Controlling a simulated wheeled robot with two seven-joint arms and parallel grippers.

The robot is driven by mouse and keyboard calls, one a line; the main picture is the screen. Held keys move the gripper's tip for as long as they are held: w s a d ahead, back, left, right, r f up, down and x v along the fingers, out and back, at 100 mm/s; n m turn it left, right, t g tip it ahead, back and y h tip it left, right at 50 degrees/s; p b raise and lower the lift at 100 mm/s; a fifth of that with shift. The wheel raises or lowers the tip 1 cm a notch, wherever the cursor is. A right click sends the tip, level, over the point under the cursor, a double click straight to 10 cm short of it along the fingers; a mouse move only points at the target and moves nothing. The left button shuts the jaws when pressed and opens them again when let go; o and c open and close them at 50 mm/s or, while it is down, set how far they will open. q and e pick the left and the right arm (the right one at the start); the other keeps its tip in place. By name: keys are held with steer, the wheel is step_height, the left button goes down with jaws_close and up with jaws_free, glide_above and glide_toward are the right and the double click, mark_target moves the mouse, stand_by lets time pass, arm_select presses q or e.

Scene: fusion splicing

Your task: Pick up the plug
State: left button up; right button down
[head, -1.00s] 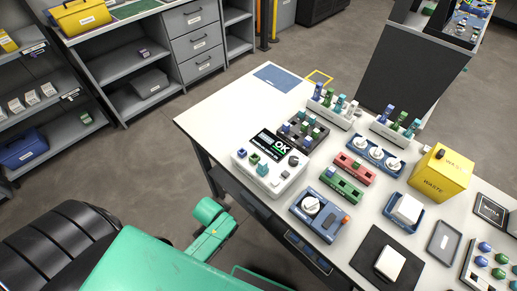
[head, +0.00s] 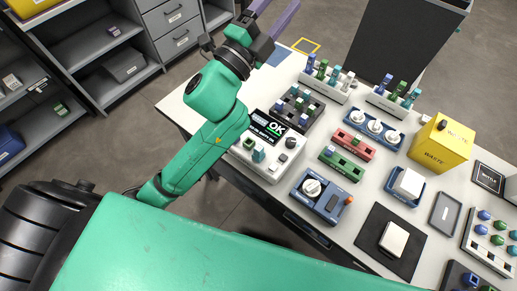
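Several plugs are in view, and I cannot tell which one is meant. Blue, green, teal and white plugs (head: 322,69) stand upright in a white rack (head: 323,87) at the back. Another white rack (head: 385,101) beside it holds blue, green and teal plugs (head: 401,88). A dark block (head: 312,120) holds more small plugs. A green and a teal piece (head: 258,154) sit on the white device with an OK screen (head: 266,127). My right gripper is out of view.
My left arm covers the table's left part and some of the white device. Red (head: 355,143) and green (head: 341,164) holders, a blue dial unit (head: 319,194), a blue tray with white knobs (head: 374,128) and a yellow waste bin (head: 442,145) crowd the table.

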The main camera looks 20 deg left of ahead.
arm_select(q)
steer(key=s+d+r+m+g+h, duration=0.55)
steer(key=d+m+h, duration=0.35)
steer(key=m, duration=0.4)
steer(key=s+d+f+m+g+h, duration=0.3)
steer(key=s+d+m+g, duration=0.2)
steer(key=m+g, duration=0.55)
steer(key=m+g+y, duration=0.5)
steer(key=m+y, duration=0.9)
steer(key=y, duration=0.6)
glide_toward(259, 148)
steer(key=f+p, duration=0.2)
steer(key=f, duration=0.1)
steer(key=d+f+p, duration=0.1)
steer(key=f+p, duration=0.1)
steer(key=f, duration=0.1)
steer(key=f+p, duration=0.2)
steer(key=f, duration=0.1)
steer(key=shift+s+d+f, duration=0.15)
steer(key=shift+f, duration=0.45)
jaws_close()
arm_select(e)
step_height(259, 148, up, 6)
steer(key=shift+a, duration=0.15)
